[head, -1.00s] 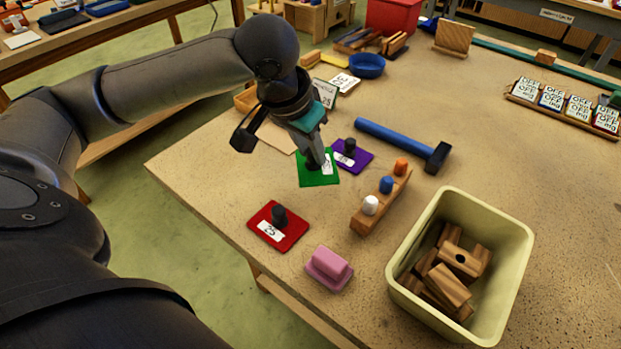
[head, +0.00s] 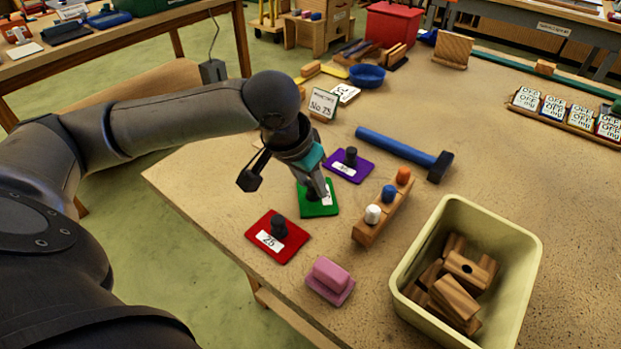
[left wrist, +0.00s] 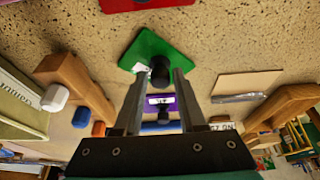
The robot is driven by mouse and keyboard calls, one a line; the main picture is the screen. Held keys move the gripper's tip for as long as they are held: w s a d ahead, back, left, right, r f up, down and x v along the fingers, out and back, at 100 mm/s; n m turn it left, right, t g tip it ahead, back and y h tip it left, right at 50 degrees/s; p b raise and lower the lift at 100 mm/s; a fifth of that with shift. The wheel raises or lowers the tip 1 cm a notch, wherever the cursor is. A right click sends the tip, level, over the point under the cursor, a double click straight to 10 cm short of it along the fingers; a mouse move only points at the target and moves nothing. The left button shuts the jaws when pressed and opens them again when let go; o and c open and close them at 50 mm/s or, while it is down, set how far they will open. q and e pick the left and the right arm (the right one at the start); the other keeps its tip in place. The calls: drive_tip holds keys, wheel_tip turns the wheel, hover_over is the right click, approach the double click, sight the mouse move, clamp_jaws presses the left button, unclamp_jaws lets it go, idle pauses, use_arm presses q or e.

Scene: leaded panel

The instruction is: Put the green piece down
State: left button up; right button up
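The green piece (head: 322,209) is a flat square plate with a black knob and a white label. It looks flat on the table, between the red piece (head: 262,250) and the purple piece (head: 362,168). My left gripper (head: 318,190) is right over it. In the left wrist view the green piece (left wrist: 146,45) shows its knob between my left fingertips (left wrist: 160,73), with a small gap on each side. The fingers look open around the knob. The purple piece (left wrist: 169,104) shows beyond it. My right gripper is not in view.
A wooden rack (head: 366,236) with white, blue and orange knobs stands to the right. A cream bin (head: 525,255) of wooden blocks, a pink piece (head: 331,279) and a blue-handled hammer (head: 395,146) are nearby. The table's left edge is close.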

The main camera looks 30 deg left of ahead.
use_arm(q)
drive_tip(key=shift+o, duration=1.4)
drive_tip(key=shift+r, duration=0.3)
drive_tip(key=p+v, duration=0.4)
drive_tip(key=v, duration=0.7)
drive_tip(key=shift+r, duration=0.35)
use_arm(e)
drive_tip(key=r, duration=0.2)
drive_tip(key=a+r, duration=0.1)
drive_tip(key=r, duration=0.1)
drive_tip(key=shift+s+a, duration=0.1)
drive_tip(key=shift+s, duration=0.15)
use_arm(q)
drive_tip(key=shift+s, duration=0.1)
